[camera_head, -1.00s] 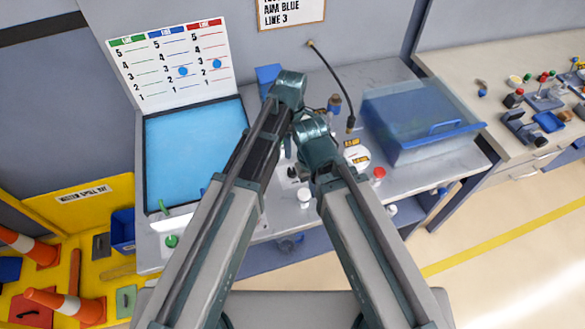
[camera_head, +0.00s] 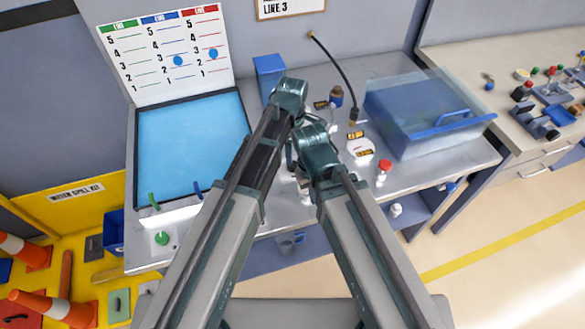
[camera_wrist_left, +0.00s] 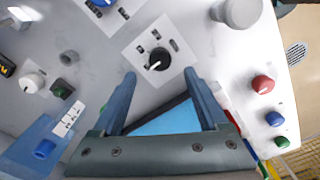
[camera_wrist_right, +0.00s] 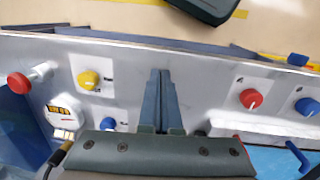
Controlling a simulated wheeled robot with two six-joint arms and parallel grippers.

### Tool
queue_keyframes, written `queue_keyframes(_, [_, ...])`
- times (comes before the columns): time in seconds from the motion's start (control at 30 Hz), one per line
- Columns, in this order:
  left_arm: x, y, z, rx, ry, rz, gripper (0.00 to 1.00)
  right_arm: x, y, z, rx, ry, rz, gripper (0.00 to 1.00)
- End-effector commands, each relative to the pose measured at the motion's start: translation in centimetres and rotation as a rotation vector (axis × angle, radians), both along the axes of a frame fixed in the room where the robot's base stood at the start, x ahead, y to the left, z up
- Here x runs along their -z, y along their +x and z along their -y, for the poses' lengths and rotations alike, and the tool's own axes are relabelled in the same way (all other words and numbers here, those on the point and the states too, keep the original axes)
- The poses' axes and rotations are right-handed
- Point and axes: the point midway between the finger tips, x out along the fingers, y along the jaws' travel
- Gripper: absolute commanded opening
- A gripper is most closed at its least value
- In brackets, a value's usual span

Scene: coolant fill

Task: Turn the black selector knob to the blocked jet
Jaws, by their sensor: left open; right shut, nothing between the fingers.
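The black selector knob (camera_wrist_left: 157,60) sits on a square white plate in the left wrist view. A white pointer mark on it aims down and slightly left in that picture. Small dark labels stand around it, too small to read. My left gripper (camera_wrist_left: 160,78) is open, its fingertips just short of the knob and to either side of it, with nothing held. My right gripper (camera_wrist_right: 162,75) is shut and empty above the panel's front part, between a yellow knob (camera_wrist_right: 89,80) and a red knob (camera_wrist_right: 251,98). In the head view my arms hide both fingertips and the selector knob.
A grey-white round cap (camera_wrist_left: 240,12) stands near the selector knob. Red, blue and green buttons (camera_wrist_left: 263,84) lie to the right. In the head view a blue screen (camera_head: 192,140) is at left and a clear-lidded blue box (camera_head: 425,115) at right. A hose (camera_head: 340,70) hangs behind.

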Motion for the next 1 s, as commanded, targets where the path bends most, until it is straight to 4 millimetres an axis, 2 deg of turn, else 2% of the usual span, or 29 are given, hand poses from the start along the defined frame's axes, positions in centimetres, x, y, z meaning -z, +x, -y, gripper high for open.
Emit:
queue_keyframes(0.03, [1.5,0.0,0.0,0.0,0.0,0.0,0.77,1.5,0.0,0.0,0.0,0.0,0.0,0.0])
queue_keyframes(0.4, [6.0,0.0,0.0,0.0,0.0,0.0,0.77,6.0,0.0,0.0,0.001,0.0,0.0,0.0])
queue_keyframes(0.8, [6.3,0.0,0.0,0.0,0.0,0.0,0.77,6.3,0.0,0.0,0.001,0.0,0.0,0.0])
queue_keyframes(1.0, [6.3,0.0,0.0,0.0,0.0,0.0,0.41,6.3,0.0,0.0,0.001,0.0,0.0,0.0])
